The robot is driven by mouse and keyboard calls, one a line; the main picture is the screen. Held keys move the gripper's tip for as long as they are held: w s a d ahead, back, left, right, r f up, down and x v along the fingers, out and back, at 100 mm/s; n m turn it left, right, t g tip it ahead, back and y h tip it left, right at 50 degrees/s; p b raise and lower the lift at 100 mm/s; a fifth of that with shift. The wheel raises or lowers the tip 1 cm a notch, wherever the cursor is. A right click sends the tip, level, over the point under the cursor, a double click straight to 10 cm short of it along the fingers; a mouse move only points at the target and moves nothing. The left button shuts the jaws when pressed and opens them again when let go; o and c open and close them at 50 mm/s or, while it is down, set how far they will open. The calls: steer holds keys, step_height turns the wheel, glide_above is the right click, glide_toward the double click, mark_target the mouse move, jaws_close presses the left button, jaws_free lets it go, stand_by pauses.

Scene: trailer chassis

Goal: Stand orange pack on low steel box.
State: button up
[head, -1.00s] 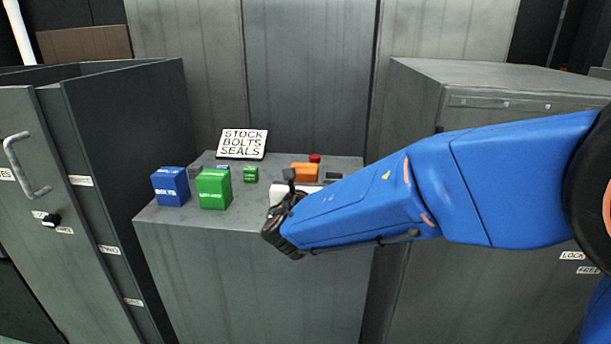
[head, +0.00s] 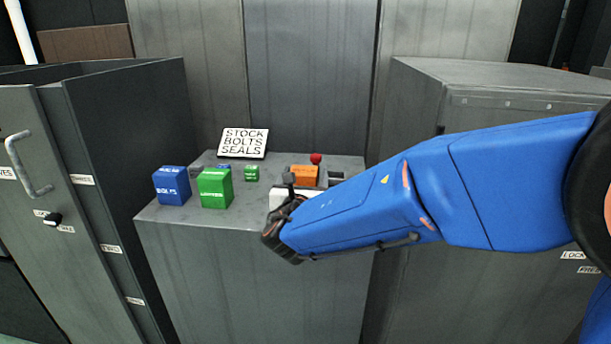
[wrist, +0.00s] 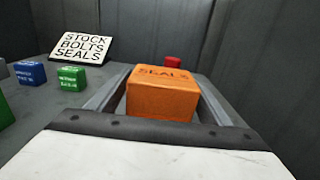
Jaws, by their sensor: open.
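The orange pack (wrist: 162,98), lettered SEALS on top, stands upright toward the right on the top of the low steel box (head: 245,275). It also shows in the head view (head: 304,172), partly behind my wrist. My gripper (wrist: 160,88) is open in the wrist view, with one grey finger on each side of the pack and a gap visible beside it. The pack's lower edge is hidden behind the dark gripper body, so its contact with the box top cannot be seen fully.
A blue pack (head: 172,186), a green pack (head: 215,188) and a smaller green pack (head: 251,173) stand to the left. A STOCK BOLTS SEALS sign (head: 243,143) stands behind. A red object (head: 316,158) is behind the orange pack. Taller steel cabinets flank the box.

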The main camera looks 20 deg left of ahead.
steer(key=v, duration=1.1)
steer(key=shift+s+d, duration=0.15)
